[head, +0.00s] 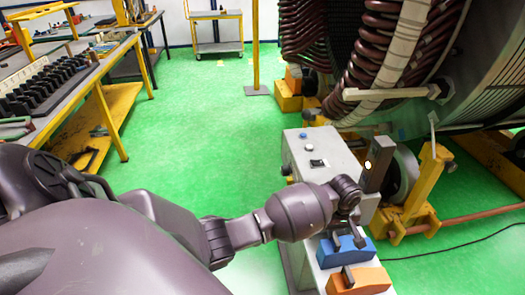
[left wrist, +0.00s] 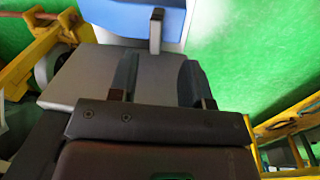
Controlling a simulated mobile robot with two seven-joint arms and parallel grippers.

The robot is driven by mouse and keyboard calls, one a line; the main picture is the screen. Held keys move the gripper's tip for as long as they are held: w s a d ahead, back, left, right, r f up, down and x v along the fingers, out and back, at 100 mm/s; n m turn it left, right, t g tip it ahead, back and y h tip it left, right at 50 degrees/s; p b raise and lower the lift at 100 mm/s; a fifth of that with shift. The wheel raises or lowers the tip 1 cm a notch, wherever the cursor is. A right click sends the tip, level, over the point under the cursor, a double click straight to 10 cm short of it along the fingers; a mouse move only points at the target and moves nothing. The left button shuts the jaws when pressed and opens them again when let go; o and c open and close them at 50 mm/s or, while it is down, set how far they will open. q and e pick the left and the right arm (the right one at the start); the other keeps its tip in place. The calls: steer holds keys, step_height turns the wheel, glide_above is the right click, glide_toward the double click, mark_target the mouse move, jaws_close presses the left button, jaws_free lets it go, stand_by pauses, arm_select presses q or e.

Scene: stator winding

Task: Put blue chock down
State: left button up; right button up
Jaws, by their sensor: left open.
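The blue chock (head: 330,258) rests on top of the light grey cabinet, just behind the orange chock (head: 362,286). The blue chock lies beyond the fingertips. My right gripper is not in view.
The grey cabinet (head: 315,150) with buttons stands beside the large stator (head: 405,50) and its yellow support (head: 428,190). A workbench with dark parts (head: 50,85) is at the left. Green floor between is clear. A cable crosses the floor at the right.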

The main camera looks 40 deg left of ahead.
arm_select(q)
steer(key=s+a+f+m+t+h, duration=0.1)
steer(key=s+a+f+m+t, duration=0.1)
steer(key=s+f+m+t, duration=0.3)
steer(key=s+a+f, duration=0.1)
steer(key=s+f, duration=0.1)
steer(key=s, duration=0.6)
steer(key=s+a+r+m+t+y, duration=0.1)
steer(key=s+a+r+m+t, duration=0.1)
steer(key=s, duration=0.4)
steer(key=s+a+r+m+t+y, duration=0.1)
steer(key=s+a+r+m+t, duration=0.1)
steer(key=s, duration=0.4)
steer(key=shift+a+r+m+t, duration=0.45)
steer(key=shift+a+t, duration=0.35)
steer(key=shift+a, duration=0.5)
steer(key=shift+f, duration=0.1)
steer(key=shift+s, duration=0.1)
